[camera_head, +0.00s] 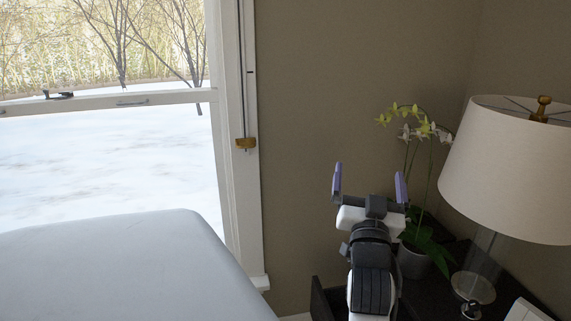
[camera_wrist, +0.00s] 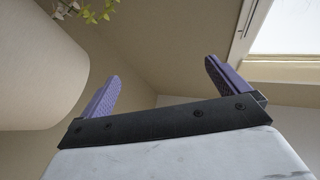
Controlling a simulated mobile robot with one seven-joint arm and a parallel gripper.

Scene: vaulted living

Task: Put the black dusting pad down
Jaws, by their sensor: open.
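My gripper (camera_head: 369,184) is raised in front of the beige wall, with its two purple fingers wide apart and nothing between them. In the wrist view my gripper (camera_wrist: 162,88) is also open and empty, with wall and ceiling behind it. I see no black dusting pad in either view. A dark table (camera_head: 432,296) stands at the lower right, partly hidden behind my arm.
On the table stand a lamp (camera_head: 508,165) with a large cream shade and glass base, and a potted orchid (camera_head: 412,262), close to the right of my gripper. A pale grey surface (camera_head: 120,265) fills the lower left. A window (camera_head: 105,150) is behind it.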

